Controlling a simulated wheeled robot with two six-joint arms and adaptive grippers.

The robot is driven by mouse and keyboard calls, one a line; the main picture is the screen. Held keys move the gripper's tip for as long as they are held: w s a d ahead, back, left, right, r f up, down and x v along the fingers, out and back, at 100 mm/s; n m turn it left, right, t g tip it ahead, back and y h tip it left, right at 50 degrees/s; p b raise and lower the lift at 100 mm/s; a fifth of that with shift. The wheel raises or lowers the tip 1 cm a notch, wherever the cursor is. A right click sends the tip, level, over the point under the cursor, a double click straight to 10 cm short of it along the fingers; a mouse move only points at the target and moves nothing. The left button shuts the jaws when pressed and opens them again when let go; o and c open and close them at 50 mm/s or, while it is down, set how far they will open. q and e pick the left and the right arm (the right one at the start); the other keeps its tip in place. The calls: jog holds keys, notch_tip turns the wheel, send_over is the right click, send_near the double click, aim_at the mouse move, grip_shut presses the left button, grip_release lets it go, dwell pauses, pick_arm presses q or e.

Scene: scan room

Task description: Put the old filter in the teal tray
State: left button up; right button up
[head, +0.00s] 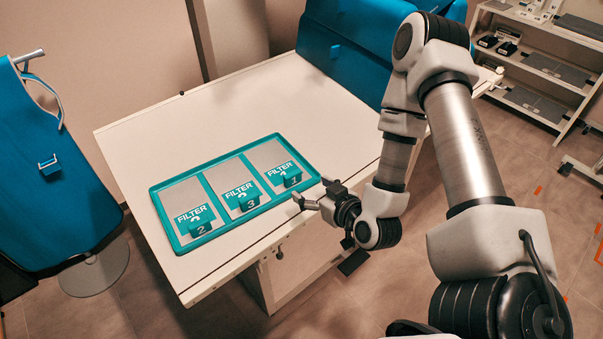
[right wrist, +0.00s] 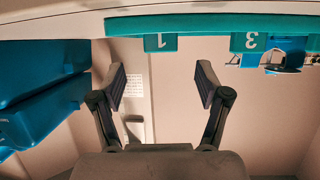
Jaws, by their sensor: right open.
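The teal tray (head: 176,246) lies on the white table with three grey compartments. Each has a teal "FILTER" label and a small teal block at its front: block 2 (head: 201,222), block 3 (head: 248,201) and block 1 (head: 291,178). I cannot tell which piece is the old filter. My right gripper (head: 312,193) is open and empty, just right of the tray's near right corner, apart from it. In the right wrist view the open fingers (right wrist: 162,85) have nothing between them. The numbers 1 and 3 show upside down above them. My left gripper is not in view.
The white table (head: 240,100) is bare behind the tray. Its near edge runs close to the gripper. A blue padded piece (head: 345,62) stands at the back. Shelves (head: 545,65) stand far right.

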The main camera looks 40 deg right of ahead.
jog(key=shift+s+r+p, duration=0.65)
jog(key=shift+r, duration=0.15)
pick_arm(q)
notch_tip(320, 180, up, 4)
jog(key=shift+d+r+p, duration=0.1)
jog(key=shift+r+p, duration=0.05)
jog(key=shift+p, duration=0.35)
pick_arm(e)
jog(key=s+a+f+g, duration=0.4)
jog(key=s+f+g, duration=0.2)
jog(key=s, duration=0.3)
jog(key=s+a+f+g, duration=0.4)
jog(key=s+f+g, duration=0.3)
jog(key=s+f, duration=0.2)
jog(key=shift+s+f+g+y, duration=0.25)
jog(key=shift+s+g+y, duration=0.05)
jog(key=shift+s, duration=0.05)
